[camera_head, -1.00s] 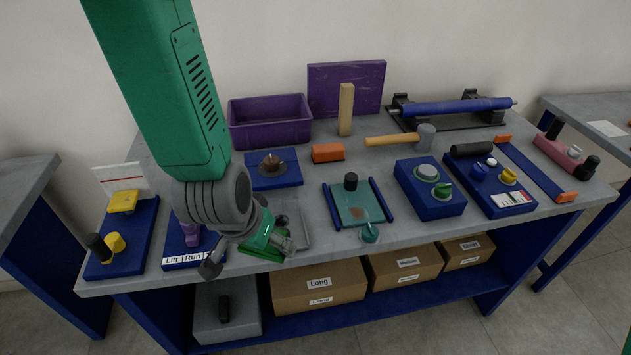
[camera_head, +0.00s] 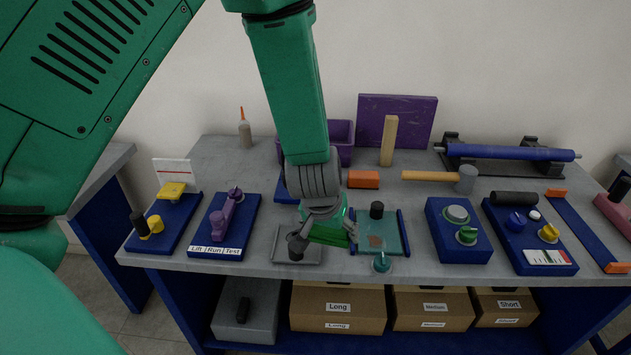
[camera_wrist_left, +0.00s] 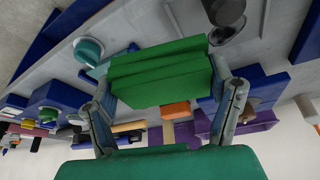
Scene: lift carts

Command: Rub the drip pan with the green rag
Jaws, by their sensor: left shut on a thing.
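The green rag (camera_wrist_left: 160,72) is a folded block held between the fingers of my left gripper (camera_head: 325,235). In the head view the rag (camera_head: 328,236) is above the right edge of a shallow grey tray (camera_head: 283,258), just left of a flat teal pan (camera_head: 383,222). The teal pan has a brown stain on it and looks like the drip pan. It lies between two dark blue rails, with a black knob behind and a teal knob (camera_head: 381,262) in front. I cannot tell whether the rag touches the pan. My right gripper is not in view.
The purple-lever panel (camera_head: 223,225) stands left of the grey tray. An orange block (camera_head: 363,179) and a mallet (camera_head: 432,176) lie behind the pan. A blue box with round knobs (camera_head: 458,232) stands to its right. A wooden post (camera_head: 389,140) stands upright at the back.

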